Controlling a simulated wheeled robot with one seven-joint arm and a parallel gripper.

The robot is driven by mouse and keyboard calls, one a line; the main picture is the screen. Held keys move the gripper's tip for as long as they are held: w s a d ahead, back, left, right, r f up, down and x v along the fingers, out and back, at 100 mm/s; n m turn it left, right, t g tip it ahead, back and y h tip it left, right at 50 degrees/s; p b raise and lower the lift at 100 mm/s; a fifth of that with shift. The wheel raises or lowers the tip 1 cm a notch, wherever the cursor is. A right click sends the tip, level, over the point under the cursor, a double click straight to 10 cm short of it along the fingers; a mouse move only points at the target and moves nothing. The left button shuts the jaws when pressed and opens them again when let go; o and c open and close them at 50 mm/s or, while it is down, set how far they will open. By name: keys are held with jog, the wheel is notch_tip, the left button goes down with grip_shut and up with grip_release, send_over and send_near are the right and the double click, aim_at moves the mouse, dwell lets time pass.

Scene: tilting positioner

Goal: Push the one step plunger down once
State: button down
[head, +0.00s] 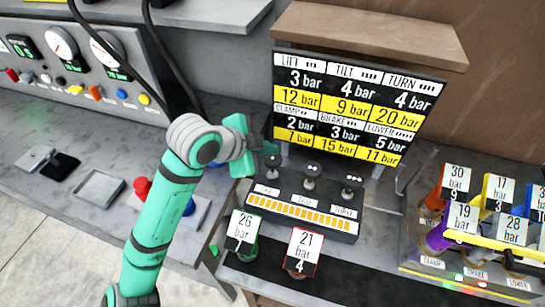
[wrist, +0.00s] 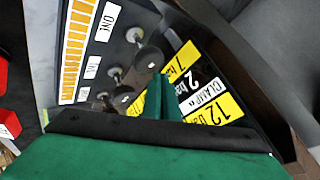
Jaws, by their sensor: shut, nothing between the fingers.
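The control box (head: 292,213) carries three upright plungers with dark round knobs. The left plunger (head: 272,162) stands behind the left label; in the wrist view the nearest plunger (wrist: 149,60) stands beside a label reading ONE (wrist: 107,22). The middle plunger (head: 312,172) and right plunger (head: 351,184) stand in line to the right. My gripper (head: 256,146) is shut and empty, just left of and above the left knob. In the wrist view its closed fingers (wrist: 164,95) appear beside that knob; whether they touch it I cannot tell.
A pressure board (head: 345,105) stands close behind the plungers. Tagged pieces 26 (head: 242,230) and 21 (head: 303,248) stand in front of the box. A rack (head: 470,247) of tagged pieces is at right.

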aim_at(269, 161)
jog(key=shift+r, duration=2.5)
